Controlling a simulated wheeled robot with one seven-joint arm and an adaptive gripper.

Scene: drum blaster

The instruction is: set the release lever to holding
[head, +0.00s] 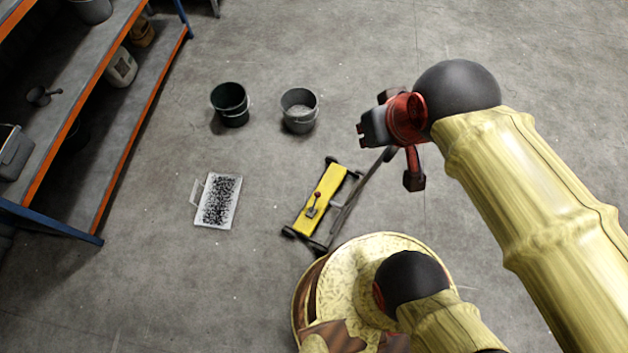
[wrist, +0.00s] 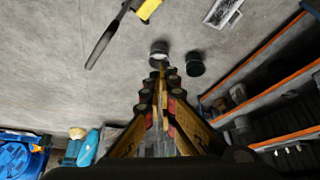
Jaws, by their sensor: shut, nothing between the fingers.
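The yellow blaster (head: 324,197) stands on the floor in the middle of the head view, on a dark wheeled frame with a long handle (head: 347,205). In the wrist view my gripper (wrist: 160,68) is shut and empty. There, only part of the yellow body (wrist: 149,9) shows at the top edge, and the lever is out of sight.
A dark green bucket (head: 230,104) and a grey bucket (head: 299,110) stand behind the blaster. A tray of dark grit (head: 217,200) lies to its left. Orange-edged shelving (head: 119,98) lines the left side. Bare floor surrounds the blaster on its left and behind.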

